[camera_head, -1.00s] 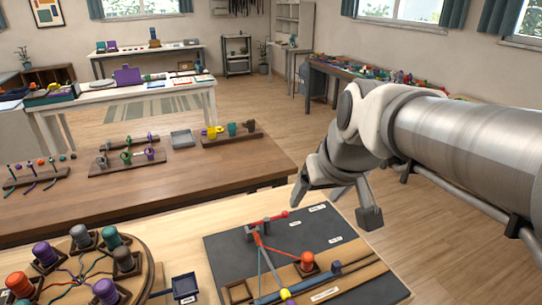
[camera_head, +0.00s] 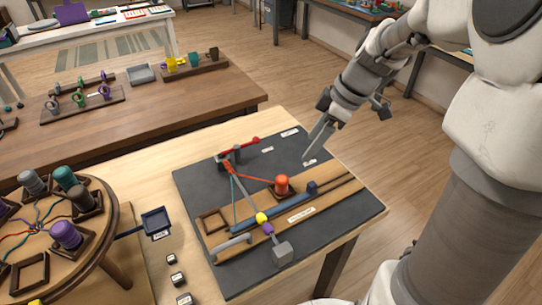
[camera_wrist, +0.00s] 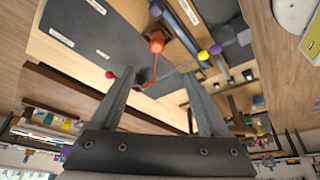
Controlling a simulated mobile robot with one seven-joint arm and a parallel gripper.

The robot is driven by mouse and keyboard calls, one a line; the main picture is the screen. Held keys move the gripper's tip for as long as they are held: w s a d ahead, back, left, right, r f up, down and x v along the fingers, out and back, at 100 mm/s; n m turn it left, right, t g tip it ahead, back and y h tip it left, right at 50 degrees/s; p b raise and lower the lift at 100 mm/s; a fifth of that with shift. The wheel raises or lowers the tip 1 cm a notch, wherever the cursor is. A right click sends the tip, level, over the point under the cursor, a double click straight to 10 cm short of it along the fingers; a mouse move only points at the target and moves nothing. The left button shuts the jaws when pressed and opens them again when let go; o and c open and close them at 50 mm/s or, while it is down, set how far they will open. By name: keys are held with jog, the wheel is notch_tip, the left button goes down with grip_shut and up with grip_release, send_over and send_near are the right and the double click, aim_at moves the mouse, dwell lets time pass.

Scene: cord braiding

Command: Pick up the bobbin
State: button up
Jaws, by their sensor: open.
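An orange-red bobbin (camera_head: 282,184) stands upright in a square wooden holder on the dark mat (camera_head: 199,184), with an orange cord running from it to a small post. It also shows in the wrist view (camera_wrist: 156,42), beyond the fingertips. My gripper (camera_head: 320,138) hangs above the mat's back right side, apart from the bobbin. In the wrist view my gripper (camera_wrist: 155,80) has its two fingers spread, with nothing held between them. More bobbins, among them a purple one (camera_head: 66,234) and a teal one (camera_head: 64,177), stand on the round wooden stand at left.
A blue bar (camera_head: 278,207), a yellow and purple piece (camera_head: 264,221) and an empty square holder (camera_head: 211,222) lie near the bobbin. A small dark blue tray (camera_head: 156,222) is left of the mat. A brown table (camera_head: 150,125) with small racks stands behind.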

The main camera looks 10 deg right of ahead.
jog(key=b, duration=0.2)
send_near(282, 179)
jog(key=x, duration=0.5)
jog(key=shift+s, duration=0.35)
jog(key=shift+w+b+x, duration=0.2)
jog(key=shift+b+x, duration=0.15)
jog(key=shift+x, duration=1)
jog(key=shift+w+b+x, duration=0.2)
jog(key=shift+b+x, duration=0.15)
jog(key=shift+x, duration=0.95)
jog(key=shift+c, duration=0.3)
jog(key=shift+r, duration=0.1)
grip_shut()
